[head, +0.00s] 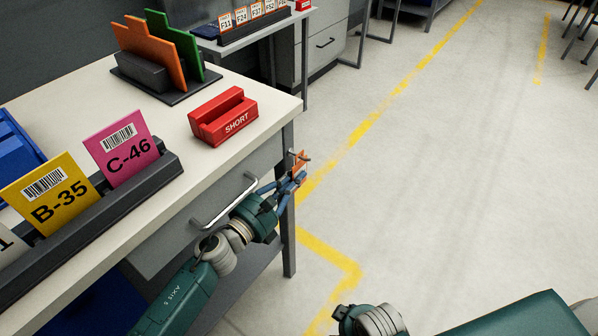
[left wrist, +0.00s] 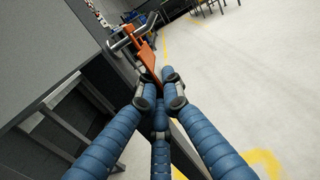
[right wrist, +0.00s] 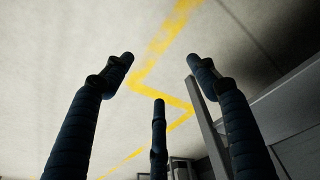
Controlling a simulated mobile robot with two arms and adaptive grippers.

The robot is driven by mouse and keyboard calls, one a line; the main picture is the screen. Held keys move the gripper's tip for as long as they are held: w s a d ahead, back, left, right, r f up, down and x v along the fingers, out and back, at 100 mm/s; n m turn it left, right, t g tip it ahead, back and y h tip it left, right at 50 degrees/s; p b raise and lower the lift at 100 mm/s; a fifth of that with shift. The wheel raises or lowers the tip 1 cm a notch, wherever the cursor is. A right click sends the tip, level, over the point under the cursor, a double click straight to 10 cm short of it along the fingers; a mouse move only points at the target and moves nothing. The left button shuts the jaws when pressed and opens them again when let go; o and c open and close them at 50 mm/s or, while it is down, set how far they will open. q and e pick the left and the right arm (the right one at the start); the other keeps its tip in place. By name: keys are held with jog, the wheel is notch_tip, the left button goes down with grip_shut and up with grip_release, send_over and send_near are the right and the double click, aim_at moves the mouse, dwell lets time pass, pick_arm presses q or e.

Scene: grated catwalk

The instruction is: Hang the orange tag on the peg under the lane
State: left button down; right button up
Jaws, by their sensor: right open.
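An orange tag (head: 300,158) is at the near right corner of the bench, just below the bench top's level. It also shows in the left wrist view (left wrist: 148,58). My left gripper (head: 298,179) has its blue fingers closed together on the tag's lower end; they also show in the left wrist view (left wrist: 161,84). A metal peg (left wrist: 124,41) sticks out from the bench by the tag's upper end. I cannot tell whether the tag's hole is around the peg or only beside it. My right gripper (right wrist: 160,75) is open and empty over the floor.
On the bench (head: 285,95) stand a red SHORT holder (head: 223,117), a dark rack (head: 100,215) with yellow and pink cards, and orange and green panels (head: 165,48). A drawer handle (head: 225,205) sits close to my left arm.

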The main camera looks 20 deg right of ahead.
pick_arm(q)
jog(key=shift+r, duration=0.1)
dwell(0.3)
jog(key=shift+r, duration=0.3)
pick_arm(e)
jog(key=shift+s+f, duration=0.3)
jog(key=shift+f, duration=0.45)
jog(key=shift+s+f, duration=0.1)
jog(key=shift+f, duration=0.1)
pick_arm(q)
jog(key=shift+s+d+p, duration=0.15)
jog(key=shift+s+p, duration=0.05)
jog(key=shift+p, duration=0.1)
pick_arm(e)
jog(key=shift+r, duration=0.1)
pick_arm(q)
jog(key=shift+s+d, duration=0.25)
jog(key=shift+s, duration=0.05)
pick_arm(e)
jog(key=shift+w, duration=0.25)
pick_arm(q)
jog(key=shift+s+d, duration=0.1)
pick_arm(e)
jog(key=shift+f, duration=0.2)
